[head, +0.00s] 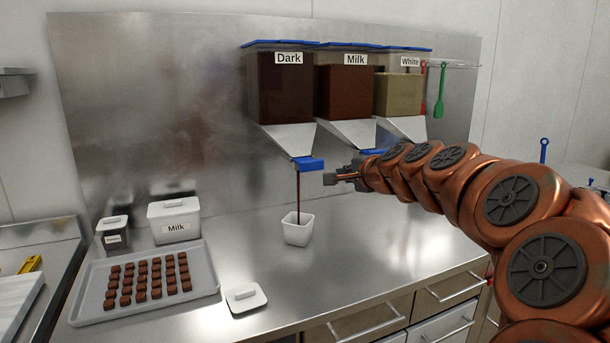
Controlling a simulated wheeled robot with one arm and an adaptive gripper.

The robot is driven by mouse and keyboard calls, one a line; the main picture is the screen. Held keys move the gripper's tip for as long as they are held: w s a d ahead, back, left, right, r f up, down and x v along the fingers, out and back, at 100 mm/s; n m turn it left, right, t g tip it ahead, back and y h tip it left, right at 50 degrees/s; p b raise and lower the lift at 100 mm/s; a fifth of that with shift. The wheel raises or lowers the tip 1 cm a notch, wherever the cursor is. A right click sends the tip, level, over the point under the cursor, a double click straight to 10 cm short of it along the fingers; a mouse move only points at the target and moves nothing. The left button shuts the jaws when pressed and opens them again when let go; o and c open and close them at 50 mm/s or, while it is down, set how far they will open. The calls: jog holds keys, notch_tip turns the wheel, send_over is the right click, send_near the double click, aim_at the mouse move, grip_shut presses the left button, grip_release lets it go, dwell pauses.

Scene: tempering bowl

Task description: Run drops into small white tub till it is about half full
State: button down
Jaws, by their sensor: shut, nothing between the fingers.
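The small white tub (297,231) stands open and upright on the steel counter, under the Dark dispenser (280,90). A thin dark brown stream (298,195) runs from the dispenser's blue outlet gate (309,163) down into the tub. The level inside the tub is hard to make out from here. My gripper (330,179) is shut and empty, just right of the stream and a little below the blue gate, apart from the tub. A white lid with a knob (245,297) lies on the counter front left of the tub.
Milk (345,92) and White (398,95) dispensers hang to the right of Dark. A tray (205,277) of chocolate pieces sits at left. Behind it stand a lidded white Milk tub (174,222) and a smaller dark-sided container (113,233). Counter right of the tub is clear.

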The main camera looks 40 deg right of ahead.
jog(key=p, duration=0.2)
send_near(314, 167)
jog(key=x, duration=0.4)
jog(key=shift+w+f, duration=0.2)
jog(key=shift+f, duration=0.2)
jog(key=shift+w+d+p, duration=0.2)
jog(key=shift+w, duration=0.3)
jog(key=shift+w+d+p, duration=0.15)
jog(key=shift+w+d, duration=0.05)
jog(key=shift+w, duration=0.3)
jog(key=shift+f, duration=0.1)
